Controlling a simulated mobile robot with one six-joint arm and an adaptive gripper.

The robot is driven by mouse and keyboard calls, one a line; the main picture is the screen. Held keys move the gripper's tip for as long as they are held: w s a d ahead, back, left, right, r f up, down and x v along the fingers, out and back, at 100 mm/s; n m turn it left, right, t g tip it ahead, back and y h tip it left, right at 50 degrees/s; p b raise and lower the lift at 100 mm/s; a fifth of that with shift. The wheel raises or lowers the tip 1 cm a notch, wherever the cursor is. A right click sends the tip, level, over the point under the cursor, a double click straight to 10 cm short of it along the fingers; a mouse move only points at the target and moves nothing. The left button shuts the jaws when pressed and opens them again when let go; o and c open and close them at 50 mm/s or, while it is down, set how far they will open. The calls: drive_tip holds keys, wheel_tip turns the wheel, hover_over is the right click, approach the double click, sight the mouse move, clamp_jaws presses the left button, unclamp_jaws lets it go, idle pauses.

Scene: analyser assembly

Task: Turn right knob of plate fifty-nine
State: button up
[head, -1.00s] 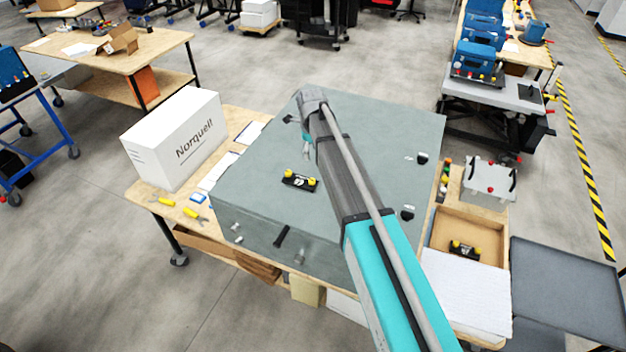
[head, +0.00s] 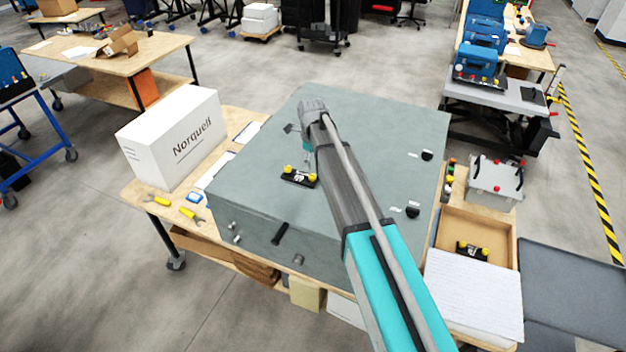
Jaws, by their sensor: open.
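The number on the plate is too small to read. My gripper (head: 307,163) points down just behind the right knob in the picture, close to it. It is open and holds nothing that I can see. Whether its fingers touch the knob cannot be told. A similar black plate with yellow knobs (head: 472,251) lies in the wooden tray (head: 507,247) at the right.
A white Norquell box (head: 170,140) stands left of the cabinet, with yellow-handled tools (head: 191,214) in front. Black fittings (head: 412,211) stick up along the cabinet's right side. A grey box with handles (head: 495,180) stands behind the tray. The cabinet top around the plate is mostly clear.

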sight(312, 176)
drive_tip(key=shift+f+b, duration=3.1)
drive_tip(key=shift+f, duration=0.25)
drive_tip(key=shift+c, duration=0.3)
clamp_jaws()
